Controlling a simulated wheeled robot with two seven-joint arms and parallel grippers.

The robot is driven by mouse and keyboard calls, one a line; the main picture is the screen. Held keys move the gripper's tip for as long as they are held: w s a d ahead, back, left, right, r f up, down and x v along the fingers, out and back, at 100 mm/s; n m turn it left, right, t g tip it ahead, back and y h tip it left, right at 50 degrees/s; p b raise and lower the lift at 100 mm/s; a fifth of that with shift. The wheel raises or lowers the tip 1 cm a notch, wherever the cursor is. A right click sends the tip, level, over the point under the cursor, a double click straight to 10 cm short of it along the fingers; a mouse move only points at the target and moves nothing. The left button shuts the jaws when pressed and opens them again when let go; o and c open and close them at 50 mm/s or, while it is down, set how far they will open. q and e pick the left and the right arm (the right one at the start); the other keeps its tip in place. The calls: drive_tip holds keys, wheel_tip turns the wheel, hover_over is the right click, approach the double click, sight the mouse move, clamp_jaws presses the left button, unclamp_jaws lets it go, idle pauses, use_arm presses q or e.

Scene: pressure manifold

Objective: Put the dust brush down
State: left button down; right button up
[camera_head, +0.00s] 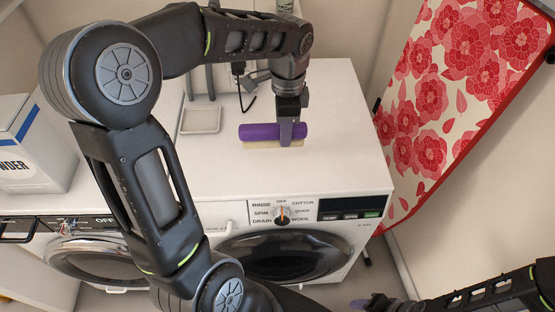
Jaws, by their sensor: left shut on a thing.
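The dust brush has a purple back (262,132) and pale bristles (258,145) below it. It is level, at or just above the white top of the washing machine (340,140); I cannot tell whether the bristles touch the top. My left gripper (286,134) points down and is shut on the brush near its right end. My right arm comes in at the lower right, and a dark and purple tip (377,302) shows at the bottom edge. Whether my right gripper is open or shut is unclear.
A small pale tray (200,119) lies on the top left of the brush. A powder box (32,145) stands at the far left. A red floral ironing board (450,90) leans at the right. The machine top right of the brush is clear.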

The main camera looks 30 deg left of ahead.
use_arm(q)
wheel_tip(320, 180, down, 5)
drive_tip(key=shift+f, duration=0.1)
drive_tip(key=shift+f+p, duration=0.5)
drive_tip(key=shift+f, duration=1.35)
drive_tip(key=shift+f, duration=0.2)
drive_tip(key=c, duration=1.1)
unclamp_jaws()
drive_tip(key=shift+o, duration=0.2)
drive_tip(key=shift+r, duration=0.2)
wheel_tip(320, 180, up, 12)
drive_tip(key=shift+d+r+b, duration=0.1)
drive_tip(key=shift+b, duration=0.35)
